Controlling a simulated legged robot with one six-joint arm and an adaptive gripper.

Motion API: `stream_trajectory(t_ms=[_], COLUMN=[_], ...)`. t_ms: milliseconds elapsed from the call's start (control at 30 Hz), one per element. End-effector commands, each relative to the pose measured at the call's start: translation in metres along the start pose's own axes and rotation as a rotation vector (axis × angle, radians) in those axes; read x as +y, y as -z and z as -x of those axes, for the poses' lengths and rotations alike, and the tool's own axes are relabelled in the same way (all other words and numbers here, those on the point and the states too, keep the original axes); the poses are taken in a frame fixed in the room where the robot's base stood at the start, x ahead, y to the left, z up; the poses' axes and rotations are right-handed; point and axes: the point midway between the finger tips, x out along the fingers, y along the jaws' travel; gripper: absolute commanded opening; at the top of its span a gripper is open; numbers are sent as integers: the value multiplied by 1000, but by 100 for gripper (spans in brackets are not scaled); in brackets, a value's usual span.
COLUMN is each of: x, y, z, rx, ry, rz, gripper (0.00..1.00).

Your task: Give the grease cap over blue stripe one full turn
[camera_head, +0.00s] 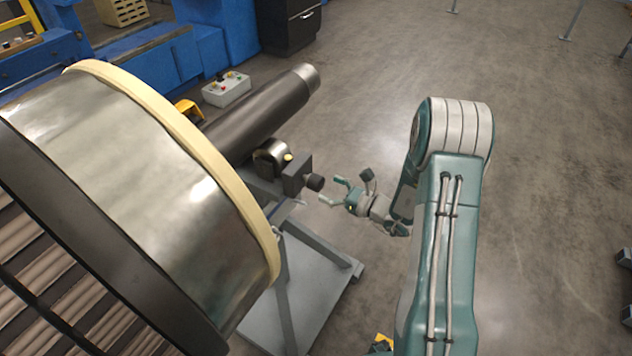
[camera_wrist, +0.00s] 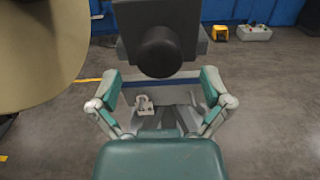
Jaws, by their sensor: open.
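The grease cap (camera_head: 315,182) is a dark round knob on the side of a dark block (camera_head: 294,178) at the rotor stand's bearing. In the wrist view the cap (camera_wrist: 160,52) faces me near the top middle, with the block (camera_wrist: 130,20) behind it. My gripper (camera_head: 345,188) is open and empty just right of the cap, apart from it. In the wrist view its fingers (camera_wrist: 160,84) are spread to either side and below the cap.
A large rotor drum (camera_head: 150,180) with a cream rim fills the left. Its dark shaft (camera_head: 265,110) runs toward the back. A grey stand (camera_head: 310,285) is below. A control box (camera_head: 226,89) lies behind. The floor (camera_head: 550,170) at right is mostly clear.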

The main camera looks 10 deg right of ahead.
Motion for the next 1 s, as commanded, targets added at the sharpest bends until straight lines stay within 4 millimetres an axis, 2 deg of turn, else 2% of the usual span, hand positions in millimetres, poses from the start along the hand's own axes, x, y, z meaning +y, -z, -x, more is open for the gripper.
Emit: stream_trajectory(t_ms=[100, 233, 600, 667, 700, 800, 1000], x=[1, 0, 0, 0, 0, 0, -1], y=[0, 0, 0, 0, 0, 0, 0], z=[-21, -35, -41, -41, -41, -41, -42], rx=[0, 0, 0, 0, 0, 0, 0], ry=[-2, 0, 1, 1, 1, 1, 2], rz=[0, -1, -2, -2, -2, -1, -4], gripper=[98, 98, 98, 72, 54, 16, 16])
